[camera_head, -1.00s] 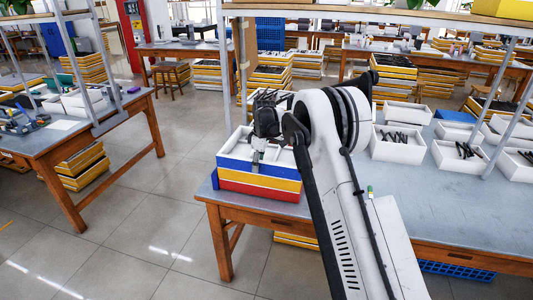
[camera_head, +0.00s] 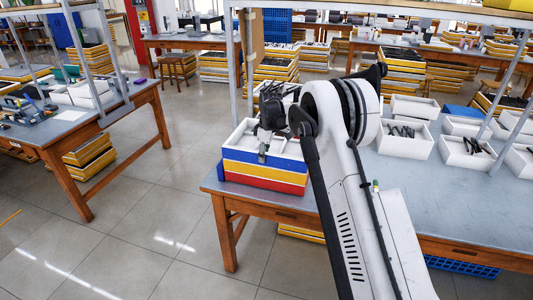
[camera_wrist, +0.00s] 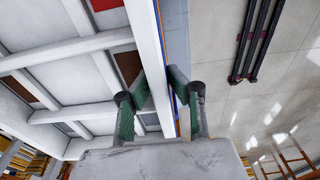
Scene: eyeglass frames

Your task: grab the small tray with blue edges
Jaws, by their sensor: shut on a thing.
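The small tray with blue edges (camera_head: 238,154) is white inside with dividers and lies on top of a stack at the table's left corner. My gripper (camera_head: 262,157) reaches down at its front side. In the wrist view my gripper (camera_wrist: 158,78) has one finger on each side of the tray's white wall (camera_wrist: 148,38) and is shut on it. The tray's compartments show on the left of that view.
A yellow tray (camera_head: 262,174) and a red one (camera_head: 262,185) lie beneath the blue-edged tray. White bins (camera_head: 404,139) stand to the right on the grey table (camera_head: 440,208). A shelf post (camera_head: 229,75) rises behind the stack. Open floor lies left.

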